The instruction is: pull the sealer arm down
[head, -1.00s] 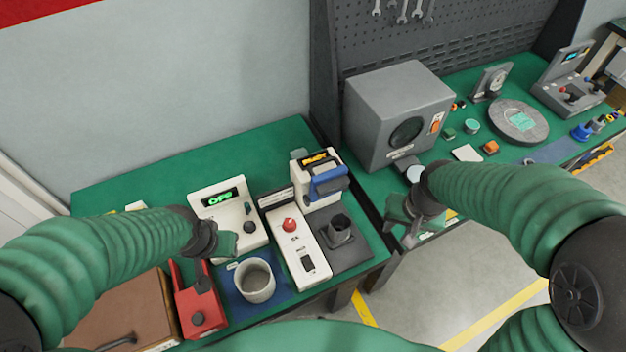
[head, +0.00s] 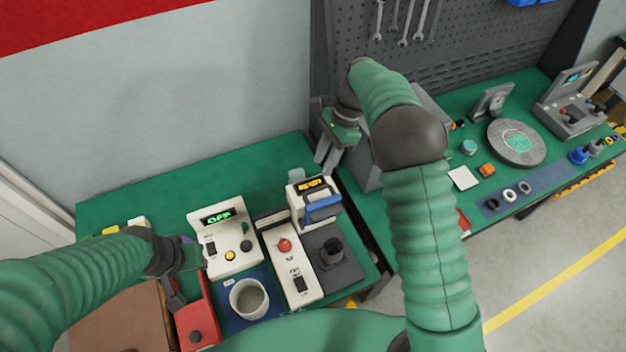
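The sealer (head: 332,258) stands at the right end of the near green bench. It has a dark base with a black cup-shaped holder, and a white head with an orange display. Its arm, with a blue handle (head: 322,208), is raised above the base. My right gripper (head: 326,160) is above and behind the sealer head, fingers pointing down and apart, empty and not touching the handle. My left gripper (head: 184,280) is low at the left, beside the white box and over the red device; its fingers look apart, with nothing seen between them.
A white control box (head: 224,245) reads OFF. A white panel with a red button (head: 291,266) adjoins the sealer. A grey cup (head: 249,299) sits on a blue mat, beside a red device (head: 196,325). A pegboard (head: 350,50) rises behind; my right arm partly hides a grey machine.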

